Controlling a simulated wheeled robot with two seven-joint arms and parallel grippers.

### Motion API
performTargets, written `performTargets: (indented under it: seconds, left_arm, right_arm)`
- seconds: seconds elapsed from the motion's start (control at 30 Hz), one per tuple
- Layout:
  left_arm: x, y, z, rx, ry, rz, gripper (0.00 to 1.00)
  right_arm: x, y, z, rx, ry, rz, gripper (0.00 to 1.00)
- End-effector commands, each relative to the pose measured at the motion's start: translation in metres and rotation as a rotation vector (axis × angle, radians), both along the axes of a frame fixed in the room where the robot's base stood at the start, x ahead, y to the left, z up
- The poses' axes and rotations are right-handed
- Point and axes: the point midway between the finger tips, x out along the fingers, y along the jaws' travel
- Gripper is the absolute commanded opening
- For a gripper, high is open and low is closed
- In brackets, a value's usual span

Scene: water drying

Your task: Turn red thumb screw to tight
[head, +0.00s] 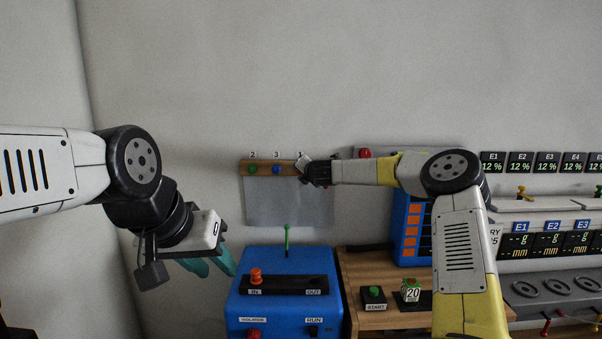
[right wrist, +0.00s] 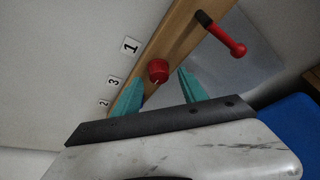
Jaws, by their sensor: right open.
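The red thumb screw (right wrist: 158,70) is a round red knob on a wooden rail (right wrist: 180,35) beside the label 1. In the right wrist view my right gripper (right wrist: 160,78) is open, with one teal finger on either side of the knob. I cannot tell whether the fingers touch it. In the head view my right gripper (head: 306,168) covers the red screw at the rail's right end. A green screw (head: 252,169) and a blue screw (head: 276,169) sit under labels 2 and 3. My left gripper (head: 213,264) hangs empty left of the blue machine, its teal fingers apart.
A red-handled lever (right wrist: 222,35) sticks out close to the right fingers. A grey sheet (head: 285,205) hangs below the rail.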

Motion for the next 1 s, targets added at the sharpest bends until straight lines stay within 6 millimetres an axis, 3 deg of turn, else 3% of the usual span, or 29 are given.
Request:
performTargets:
  seconds: [0.2, 0.4, 0.77, 0.87, 1.0]
  left_arm:
    - [0.0, 0.0, 0.0, 0.0, 0.0, 0.0, 0.36]
    - [0.0, 0.0, 0.0, 0.0, 0.0, 0.0, 0.36]
    - [0.0, 0.0, 0.0, 0.0, 0.0, 0.0, 0.36]
    - [0.0, 0.0, 0.0, 0.0, 0.0, 0.0, 0.36]
    - [0.0, 0.0, 0.0, 0.0, 0.0, 0.0, 0.36]
  right_arm:
    - [-0.034, -0.011, 0.01, -0.004, -0.002, 0.0, 0.5]
    - [-0.055, -0.017, 0.016, -0.002, -0.001, -0.001, 0.5]
    - [-0.059, -0.017, 0.017, -0.003, -0.001, 0.001, 0.5]
    - [-0.064, -0.009, 0.022, -0.056, -0.022, 0.033, 0.5]
    - [-0.095, 0.026, 0.037, -0.344, -0.123, 0.205, 0.5]
